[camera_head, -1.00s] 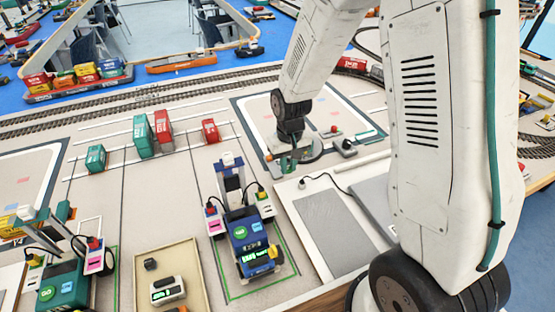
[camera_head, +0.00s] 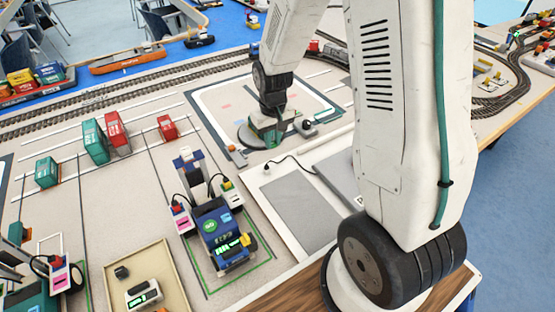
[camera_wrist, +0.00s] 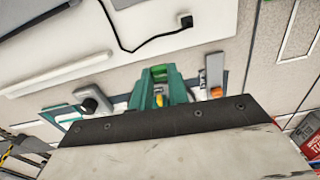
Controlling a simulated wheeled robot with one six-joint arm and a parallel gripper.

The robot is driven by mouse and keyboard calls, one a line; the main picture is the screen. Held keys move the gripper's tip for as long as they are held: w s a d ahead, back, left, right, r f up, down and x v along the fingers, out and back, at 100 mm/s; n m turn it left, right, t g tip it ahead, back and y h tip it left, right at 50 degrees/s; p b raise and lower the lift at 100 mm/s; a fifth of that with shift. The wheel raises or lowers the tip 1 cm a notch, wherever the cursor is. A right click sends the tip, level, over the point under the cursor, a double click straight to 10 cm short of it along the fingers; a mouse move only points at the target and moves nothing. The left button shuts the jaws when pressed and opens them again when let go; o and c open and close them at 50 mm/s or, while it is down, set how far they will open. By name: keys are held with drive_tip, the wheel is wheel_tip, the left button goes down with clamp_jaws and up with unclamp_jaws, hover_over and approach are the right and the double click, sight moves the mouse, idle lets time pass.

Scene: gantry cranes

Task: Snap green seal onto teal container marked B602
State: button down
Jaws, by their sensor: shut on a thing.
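My gripper (camera_head: 272,133) is low over the near edge of the white-bordered mat, right of the middle of the head view. In the wrist view its teal fingers (camera_wrist: 158,88) are shut on a small green piece, which looks like the green seal (camera_wrist: 158,72); a bit of yellow shows between the fingers. The tall teal container (camera_head: 95,141) stands beside a red one at left in the head view. A smaller teal container (camera_head: 46,172) stands farther left. I cannot read B602 on either container.
Red containers (camera_head: 117,133) stand on the lined yard. A blue toy crane vehicle (camera_head: 218,230) is in front, with a tan tray (camera_head: 165,260) to its left. An orange-tipped tool (camera_head: 237,155) and a dark knob (camera_head: 307,127) flank my gripper. A black cable (camera_head: 285,160) lies near.

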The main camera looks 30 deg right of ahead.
drive_tip(key=w+d+r, duration=0.1)
drive_tip(key=w, duration=0.2)
drive_tip(key=w+d+r, duration=0.1)
drive_tip(key=w+r, duration=0.1)
drive_tip(key=w, duration=0.2)
drive_tip(key=w+d+r, duration=0.1)
drive_tip(key=w, duration=0.2)
drive_tip(key=shift+w+d+r, duration=0.3)
drive_tip(key=shift+w+r, duration=0.05)
drive_tip(key=shift+w, duration=0.05)
drive_tip(key=shift+w+r+n, duration=0.15)
drive_tip(key=shift+r+n, duration=0.15)
drive_tip(key=shift+r, duration=0.05)
drive_tip(key=shift+f, duration=2.65)
drive_tip(key=shift+s+f, duration=0.2)
drive_tip(key=shift+f, duration=0.2)
drive_tip(key=c, duration=0.8)
unclamp_jaws()
